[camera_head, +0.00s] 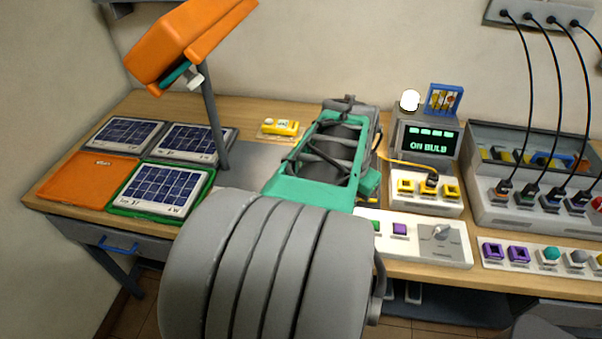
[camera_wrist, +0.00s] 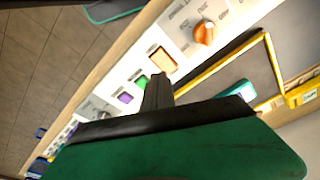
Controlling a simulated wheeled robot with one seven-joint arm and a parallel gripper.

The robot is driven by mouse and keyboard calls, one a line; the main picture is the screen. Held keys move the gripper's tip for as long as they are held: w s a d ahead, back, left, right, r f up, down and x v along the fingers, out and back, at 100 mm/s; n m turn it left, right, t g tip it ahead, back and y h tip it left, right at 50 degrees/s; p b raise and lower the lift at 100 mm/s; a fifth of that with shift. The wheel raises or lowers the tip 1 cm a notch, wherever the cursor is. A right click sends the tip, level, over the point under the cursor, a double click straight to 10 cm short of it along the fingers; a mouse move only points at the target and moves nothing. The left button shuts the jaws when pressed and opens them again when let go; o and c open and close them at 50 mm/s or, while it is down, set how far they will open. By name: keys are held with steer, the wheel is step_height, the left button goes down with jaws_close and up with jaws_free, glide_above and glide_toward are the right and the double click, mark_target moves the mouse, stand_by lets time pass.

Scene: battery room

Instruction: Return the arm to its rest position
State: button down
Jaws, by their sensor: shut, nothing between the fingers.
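My gripper (camera_wrist: 157,88) shows in the wrist view as a dark finger pair, shut with nothing between the fingers. It points at a white control panel with an orange button (camera_wrist: 162,60), a green button (camera_wrist: 141,82) and a purple button (camera_wrist: 124,98). I cannot tell from this view how far the fingertips are from the panel. In the head view my arm reaches out over the middle of the workbench (camera_head: 260,128). The arm hides the fingertips there.
An orange lamp (camera_head: 185,42) on a post stands at the left, beside several solar panels (camera_head: 163,188). A display reading "ON BULB" (camera_head: 430,142) and a socket panel with black cables (camera_head: 540,195) are at the right. An orange knob (camera_wrist: 204,32) is near my gripper.

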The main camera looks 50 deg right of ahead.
steer(key=w+a+r+n+t, duration=0.25)
steer(key=w+a+n, duration=1.05)
steer(key=w+a, duration=0.7)
steer(key=s+a+n+t+y, duration=0.1)
steer(key=a+n, duration=0.5)
steer(key=a, duration=0.6)
steer(key=shift+s+a+f+y, duration=0.15)
steer(key=shift+a+f+y, duration=0.05)
steer(key=shift+y, duration=0.2)
